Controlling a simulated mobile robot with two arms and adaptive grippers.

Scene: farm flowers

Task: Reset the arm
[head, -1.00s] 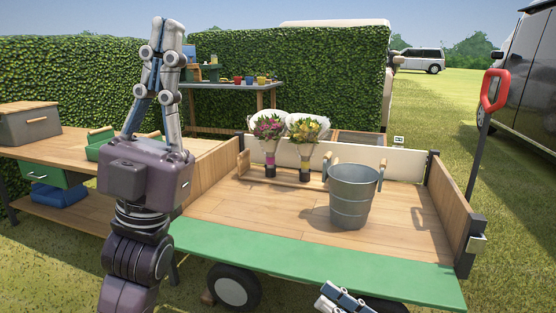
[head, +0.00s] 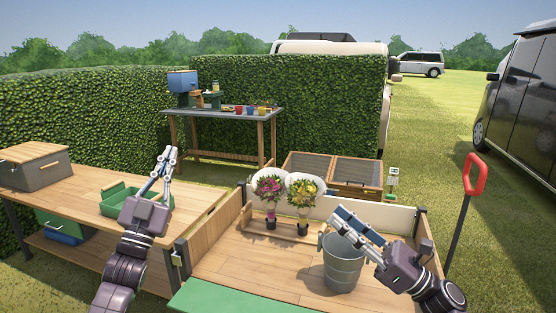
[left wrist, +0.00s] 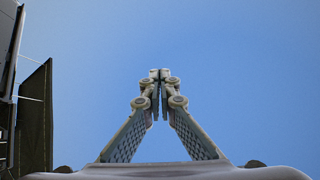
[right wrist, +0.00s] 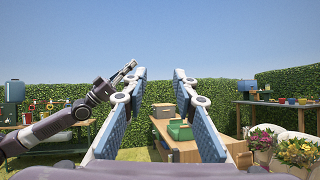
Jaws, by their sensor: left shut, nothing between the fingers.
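My left gripper (head: 170,152) points up in front of the hedge, above the wooden workbench and green tray. Its fingertips meet, with nothing between them, in the left wrist view (left wrist: 160,76), against plain sky. My right gripper (head: 336,218) appears in front of the metal bucket (head: 343,270) on the cart, overlapping its rim in the picture; I cannot tell whether they touch. In the right wrist view its two fingers (right wrist: 160,76) stand apart with nothing between them. My left arm also shows at the left of that view.
Two bouquets, one pink (head: 269,189) and one yellow (head: 303,192), stand in the cart (head: 230,262). The workbench (head: 85,190) holds a green tray (head: 116,197) and a grey box (head: 36,172). A red-handled tool (head: 473,174) stands right of the cart.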

